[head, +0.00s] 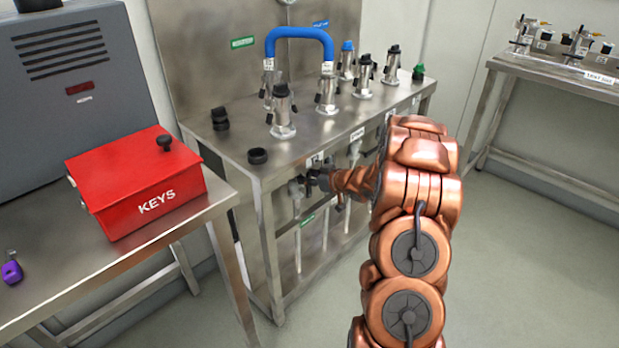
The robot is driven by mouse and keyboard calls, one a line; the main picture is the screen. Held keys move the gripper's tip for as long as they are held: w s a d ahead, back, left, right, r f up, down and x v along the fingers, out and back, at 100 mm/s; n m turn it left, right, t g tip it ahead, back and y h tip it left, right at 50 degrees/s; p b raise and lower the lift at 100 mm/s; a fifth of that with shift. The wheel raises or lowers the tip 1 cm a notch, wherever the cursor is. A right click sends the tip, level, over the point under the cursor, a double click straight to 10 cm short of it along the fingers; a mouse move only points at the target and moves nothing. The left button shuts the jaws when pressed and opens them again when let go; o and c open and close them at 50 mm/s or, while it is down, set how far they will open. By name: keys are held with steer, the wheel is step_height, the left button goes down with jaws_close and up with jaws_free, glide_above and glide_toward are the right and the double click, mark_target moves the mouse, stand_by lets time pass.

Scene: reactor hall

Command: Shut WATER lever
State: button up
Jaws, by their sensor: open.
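My gripper (316,180) is small and partly hidden by my copper arm in the head view. It is at the front face of the steel bench (262,200), close to a grey valve fitting (297,188) at the left end of a row of pipes. The jaws are open. I cannot tell whether they touch a lever. A white label (315,160) sits just above the gripper, but its text is too small to read. I cannot tell which lever is WATER. Another valve fitting (354,150) shows farther right, and my arm hides part of the front.
Several metal couplings and a blue hose (300,33) stand on the bench top. A red KEYS box (140,185) and a purple-tagged key (12,270) lie on the left table (120,258). A second steel bench (560,75) stands at right. Open floor lies between.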

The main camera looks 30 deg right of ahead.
jaws_close()
stand_by(0.4)
stand_by(0.4)
